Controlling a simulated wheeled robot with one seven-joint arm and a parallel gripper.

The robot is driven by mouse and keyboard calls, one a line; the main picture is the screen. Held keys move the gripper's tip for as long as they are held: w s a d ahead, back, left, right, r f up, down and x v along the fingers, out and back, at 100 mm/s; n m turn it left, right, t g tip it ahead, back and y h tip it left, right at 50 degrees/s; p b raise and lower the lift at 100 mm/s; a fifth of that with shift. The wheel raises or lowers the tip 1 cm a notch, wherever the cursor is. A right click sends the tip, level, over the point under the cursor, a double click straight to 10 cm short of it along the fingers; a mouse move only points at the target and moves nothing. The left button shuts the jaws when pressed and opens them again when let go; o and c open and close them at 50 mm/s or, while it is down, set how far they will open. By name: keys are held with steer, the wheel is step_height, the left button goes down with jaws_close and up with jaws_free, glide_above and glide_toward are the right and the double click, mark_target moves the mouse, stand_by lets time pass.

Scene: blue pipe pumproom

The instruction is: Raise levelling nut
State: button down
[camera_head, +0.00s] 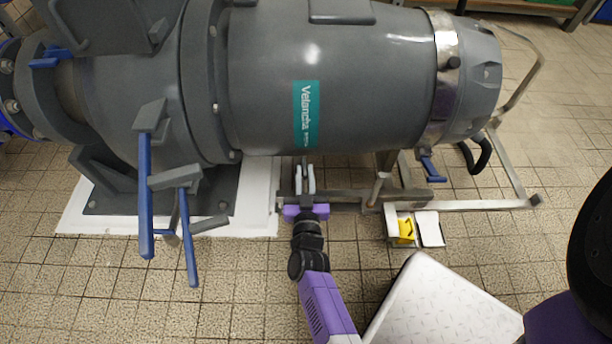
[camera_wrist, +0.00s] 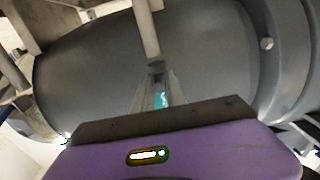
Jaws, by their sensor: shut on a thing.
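My gripper (camera_head: 305,177), with a purple body, reaches in under the grey motor (camera_head: 365,75), near the steel frame. In the wrist view, a pale upright rod (camera_wrist: 147,30) comes down to a small dark nut (camera_wrist: 156,68), which I take to be the levelling nut. The light-coloured fingers of my gripper (camera_wrist: 154,92) close in on this nut and are shut on it. The fingers and the wrist hide most of the nut. In the head view I cannot make out the nut.
A steel frame (camera_head: 450,206) runs under the motor. Blue-handled levers (camera_head: 146,195) hang at the left, above a white plinth (camera_head: 80,215). A small open box with something yellow (camera_head: 405,229) sits on the tiles to the right. Tiled floor (camera_head: 100,290) is clear at front left.

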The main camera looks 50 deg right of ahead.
steer(key=m+g+h, duration=0.1)
steer(key=g, duration=0.1)
steer(key=m+g+h+b, duration=0.1)
steer(key=m+g, duration=0.1)
steer(key=m+g+h+b, duration=0.1)
steer(key=g, duration=0.1)
steer(key=shift+w+a+f+m+g+h, duration=0.15)
steer(key=shift+w+a+m+g+h, duration=0.15)
steer(key=shift+w+a+m, duration=0.1)
steer(key=shift+w+a, duration=0.15)
steer(key=shift+w, duration=0.05)
steer(key=c, duration=1.3)
jaws_free()
steer(key=shift+o, duration=0.3)
steer(key=shift+s, duration=0.1)
